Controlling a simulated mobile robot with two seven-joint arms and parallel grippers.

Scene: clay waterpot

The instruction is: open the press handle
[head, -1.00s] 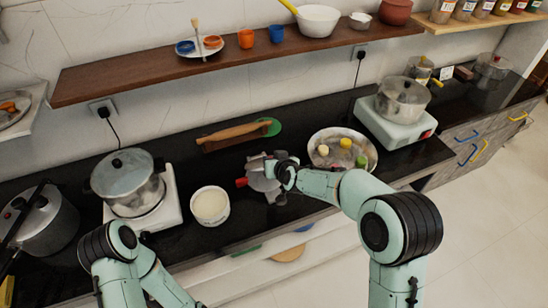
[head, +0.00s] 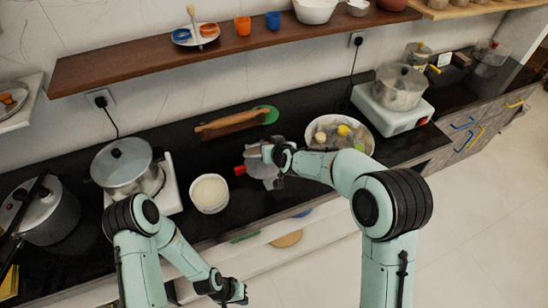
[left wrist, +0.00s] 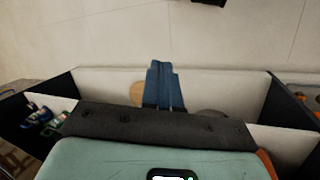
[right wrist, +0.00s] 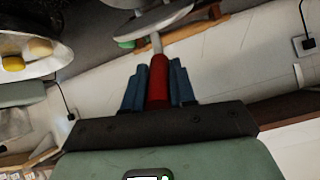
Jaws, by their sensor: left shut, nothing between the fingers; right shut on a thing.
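The metal press (head: 262,166) stands on the dark counter, right of the white tub, with a red handle end (head: 240,169) showing at its left. My right gripper is at the press, its fingers partly hidden in the head view. In the right wrist view my right gripper (right wrist: 155,72) is shut around a red handle (right wrist: 158,82), whose metal stem runs to the grey press plates (right wrist: 165,22). I cannot tell how far the plates stand apart. My left gripper (head: 240,292) is low in front of the counter, shut and empty; its fingers (left wrist: 160,66) are together in the left wrist view.
The white tub (head: 209,194) is left of the press and a metal bowl (head: 312,140) is right of it. A rolling pin on a board (head: 232,122) lies behind. A pot (head: 122,168) stands further left. Open shelving (left wrist: 95,82) lies below my left gripper.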

